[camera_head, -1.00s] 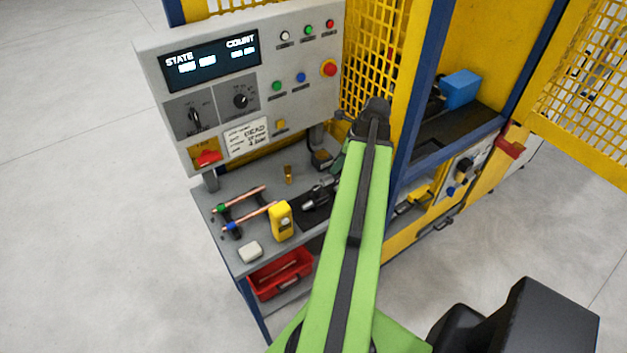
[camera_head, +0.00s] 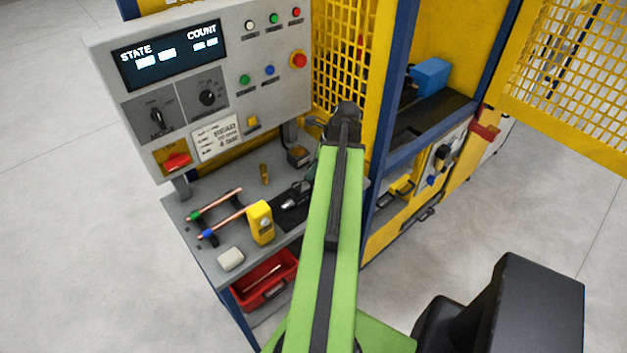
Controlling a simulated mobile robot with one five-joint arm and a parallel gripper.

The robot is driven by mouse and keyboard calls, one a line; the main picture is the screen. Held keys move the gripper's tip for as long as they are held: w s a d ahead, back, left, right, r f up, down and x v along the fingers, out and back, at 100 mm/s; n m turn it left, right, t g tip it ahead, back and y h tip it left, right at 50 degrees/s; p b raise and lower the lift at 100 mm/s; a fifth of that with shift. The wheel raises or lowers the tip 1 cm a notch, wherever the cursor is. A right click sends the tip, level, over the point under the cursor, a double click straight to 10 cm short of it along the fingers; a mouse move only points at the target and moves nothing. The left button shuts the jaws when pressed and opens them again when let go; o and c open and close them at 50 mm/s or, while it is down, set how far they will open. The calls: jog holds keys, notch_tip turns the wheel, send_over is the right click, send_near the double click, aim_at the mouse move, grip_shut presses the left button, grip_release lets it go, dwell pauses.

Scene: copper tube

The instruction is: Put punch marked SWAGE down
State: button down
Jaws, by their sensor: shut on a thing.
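My gripper (camera_head: 299,192) is low over the bench, just above or at a black mat (camera_head: 289,218). My green arm hides much of it. It is shut on a small silver-grey metal piece (camera_head: 288,203), which looks like the punch. I cannot read any marking on it, and I cannot tell whether it touches the mat. The mat lies on the grey bench top (camera_head: 207,251), partly hidden behind my arm.
A yellow handheld device (camera_head: 260,222), two copper tubes (camera_head: 217,204) on dark supports, a brass piece (camera_head: 265,174) and a white block (camera_head: 230,260) stand on the bench. A red bin (camera_head: 264,280) is below. The control panel (camera_head: 205,75) rises behind; yellow mesh (camera_head: 340,65) is beside it.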

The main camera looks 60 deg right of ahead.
notch_tip(320, 180, down, 3)
jog(key=shift+f+b, duration=0.2)
jog(key=shift+b, duration=1.05)
jog(key=shift+r, duration=0.2)
jog(key=shift+f, duration=0.1)
jog(key=c, duration=1.1)
grip_release()
jog(key=shift+o, duration=0.2)
jog(key=shift+s+r+p, duration=0.1)
jog(key=shift+r+p, duration=0.3)
jog(key=shift+p, duration=0.05)
jog(key=p+v, duration=1)
jog(key=v, duration=0.1)
jog(key=shift+s+r, duration=0.1)
jog(key=shift+s, duration=0.05)
